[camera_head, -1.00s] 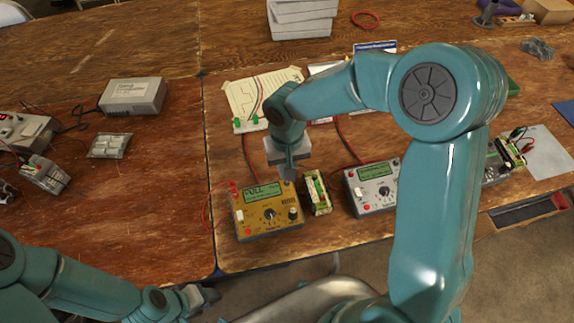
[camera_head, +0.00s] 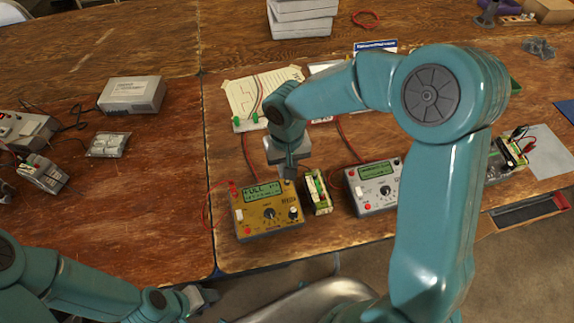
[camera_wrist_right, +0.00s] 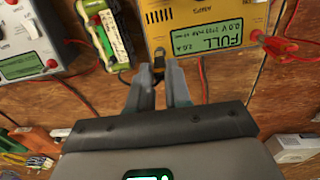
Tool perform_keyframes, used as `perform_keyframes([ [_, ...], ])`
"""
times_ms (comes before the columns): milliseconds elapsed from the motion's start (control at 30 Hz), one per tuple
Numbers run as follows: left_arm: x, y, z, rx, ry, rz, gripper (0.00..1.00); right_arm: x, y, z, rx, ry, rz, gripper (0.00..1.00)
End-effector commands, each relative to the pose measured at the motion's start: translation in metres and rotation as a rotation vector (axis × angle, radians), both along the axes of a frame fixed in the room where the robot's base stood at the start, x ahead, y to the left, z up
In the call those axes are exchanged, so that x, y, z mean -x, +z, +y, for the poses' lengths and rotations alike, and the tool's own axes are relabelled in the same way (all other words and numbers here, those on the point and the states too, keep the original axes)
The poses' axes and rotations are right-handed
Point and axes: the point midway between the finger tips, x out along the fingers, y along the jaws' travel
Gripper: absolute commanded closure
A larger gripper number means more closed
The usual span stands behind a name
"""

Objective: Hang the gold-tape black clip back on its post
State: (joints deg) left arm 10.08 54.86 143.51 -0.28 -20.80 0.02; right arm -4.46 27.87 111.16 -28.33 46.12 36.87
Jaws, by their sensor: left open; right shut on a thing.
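The gold charger (camera_head: 268,208) stands near the table's front edge, with FULL on its display; its face also shows in the right wrist view (camera_wrist_right: 215,35). My right gripper (camera_wrist_right: 160,75) is at the charger's edge beside the green battery pack, its fingers shut on a small dark piece, seemingly the black clip (camera_wrist_right: 159,54). Gold tape cannot be made out. The clip's post is not clear behind the fingers, and I cannot tell whether the clip touches it. In the head view my right gripper (camera_head: 289,170) hides this spot. My left gripper (camera_head: 203,297) is open and empty at the lower left.
A green battery pack (camera_head: 317,193) stands just right of the gold charger, and a grey charger (camera_head: 373,187) beyond it. Red leads run behind the chargers. A red clip (camera_wrist_right: 272,47) sits at the gold charger's other side.

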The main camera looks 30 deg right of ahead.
Motion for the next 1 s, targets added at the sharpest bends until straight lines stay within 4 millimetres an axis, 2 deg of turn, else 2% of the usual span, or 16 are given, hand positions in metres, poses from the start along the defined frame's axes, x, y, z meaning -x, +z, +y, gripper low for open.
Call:
perform_keyframes([
  [367,0.0,-0.0009,0.0,0.0,0.0,0.0,0.42,0.0,-0.0001,0.0,0.0,0.0,0.0,0.99],
  [400,0.0,-0.0009,0.0,0.0,0.0,0.0,0.42,0.0,-0.0001,0.0,0.0,0.0,0.0,0.69],
  [467,0.0,-0.0009,0.0,0.0,0.0,0.0,0.42,0.0,-0.0001,0.0,0.0,0.0,0.0,0.52],
  [967,0.0,-0.0009,0.0,0.0,0.0,0.0,0.42,0.0,-0.0002,0.0,0.0,0.0,0.0,0.52],
  [1000,0.0,-0.0009,0.0,0.0,0.0,0.0,0.42,0.0,-0.0002,0.0,0.0,0.0,0.0,0.42],
])
